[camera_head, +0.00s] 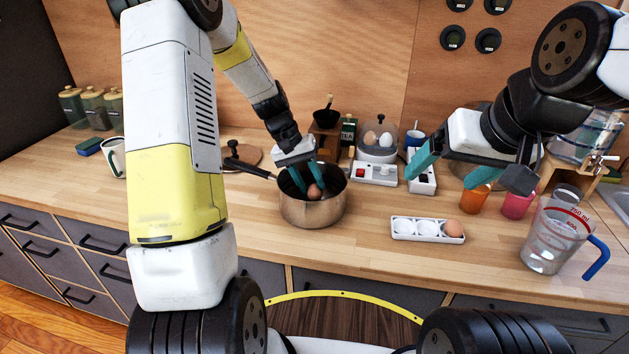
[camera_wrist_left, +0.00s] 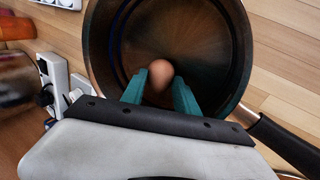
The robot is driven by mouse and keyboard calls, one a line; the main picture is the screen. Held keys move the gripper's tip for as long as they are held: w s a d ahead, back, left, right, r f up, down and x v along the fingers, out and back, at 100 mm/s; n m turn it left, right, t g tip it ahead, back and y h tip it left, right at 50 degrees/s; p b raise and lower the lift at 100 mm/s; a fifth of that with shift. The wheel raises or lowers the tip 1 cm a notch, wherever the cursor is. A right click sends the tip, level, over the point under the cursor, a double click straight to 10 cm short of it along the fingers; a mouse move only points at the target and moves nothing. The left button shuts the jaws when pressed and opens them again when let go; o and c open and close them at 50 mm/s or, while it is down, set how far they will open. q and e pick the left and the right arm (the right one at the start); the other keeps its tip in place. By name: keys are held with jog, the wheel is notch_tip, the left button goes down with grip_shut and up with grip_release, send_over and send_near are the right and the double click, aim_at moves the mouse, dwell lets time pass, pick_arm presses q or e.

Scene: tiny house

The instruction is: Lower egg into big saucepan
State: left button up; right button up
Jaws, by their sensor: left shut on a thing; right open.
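The big saucepan (camera_head: 312,211) is a steel pot standing on the wooden counter, with a dark handle pointing to the back left. My left gripper (camera_head: 307,187) reaches down into its opening, shut on a brown egg (camera_head: 314,192). In the left wrist view the egg (camera_wrist_left: 160,70) sits between the teal fingertips (camera_wrist_left: 160,84), with the inside of the saucepan (camera_wrist_left: 215,50) around and behind it. I cannot tell whether the egg touches the bottom. My right gripper (camera_head: 450,175) is open and empty above the counter, right of the saucepan.
A white egg tray (camera_head: 403,228) with one brown egg (camera_head: 454,228) lies right of the saucepan. A measuring jug (camera_head: 555,235), an orange cup (camera_head: 474,200) and a pink cup (camera_head: 516,205) stand further right. An egg cooker (camera_head: 377,152) stands behind. The counter left of the saucepan is mostly clear.

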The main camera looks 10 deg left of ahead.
pick_arm(q)
jog(key=o, duration=1)
jog(key=shift+a, duration=0.1)
jog(key=v, duration=0.8)
jog(key=s+r+t+y, duration=0.2)
jog(key=s+r+t, duration=0.1)
jog(key=s+r, duration=0.8)
jog(key=s+r+t, duration=0.1)
jog(key=s, duration=0.3)
jog(key=s+r+t, duration=0.1)
jog(key=s, duration=0.3)
jog(key=s+r+t, duration=0.1)
jog(key=s, duration=0.3)
jog(key=shift+s+a+m, duration=0.15)
jog(key=shift+s+m, duration=0.25)
